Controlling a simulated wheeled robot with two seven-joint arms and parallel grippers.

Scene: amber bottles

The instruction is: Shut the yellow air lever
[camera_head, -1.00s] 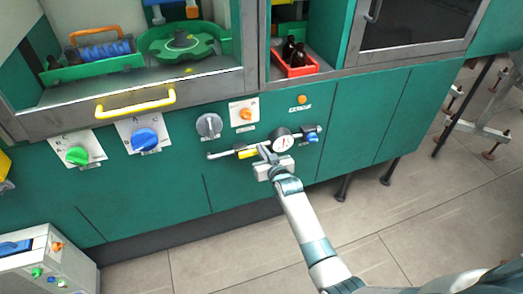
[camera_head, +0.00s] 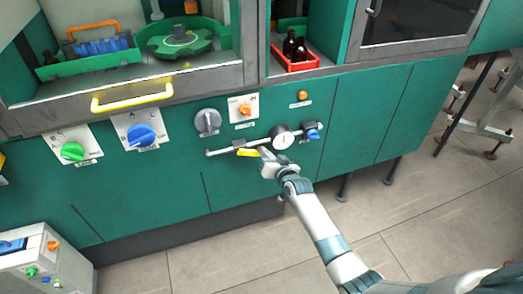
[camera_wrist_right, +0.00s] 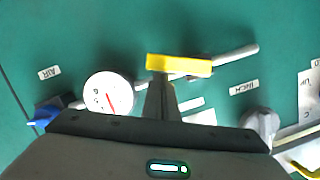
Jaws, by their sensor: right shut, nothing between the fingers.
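The yellow air lever (camera_head: 248,152) is on a thin metal pipe (camera_head: 222,151) on the green cabinet front. It lies nearly along the pipe, at a small angle to it. In the wrist view the lever (camera_wrist_right: 185,66) crosses above my finger tips. My right gripper (camera_head: 264,154) is shut and empty, with its tips at the lever's right end in the head view. The tips (camera_wrist_right: 160,84) are at or just under the lever's left end in the wrist view; I cannot tell whether they touch. My left gripper is not in view.
A round gauge (camera_head: 282,137) and a blue knob (camera_head: 313,134) are on the same pipe to the right. A grey knob (camera_head: 207,122) and an orange knob (camera_head: 245,109) are above. A yellow handle (camera_head: 132,97) juts out further left. The floor in front is clear.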

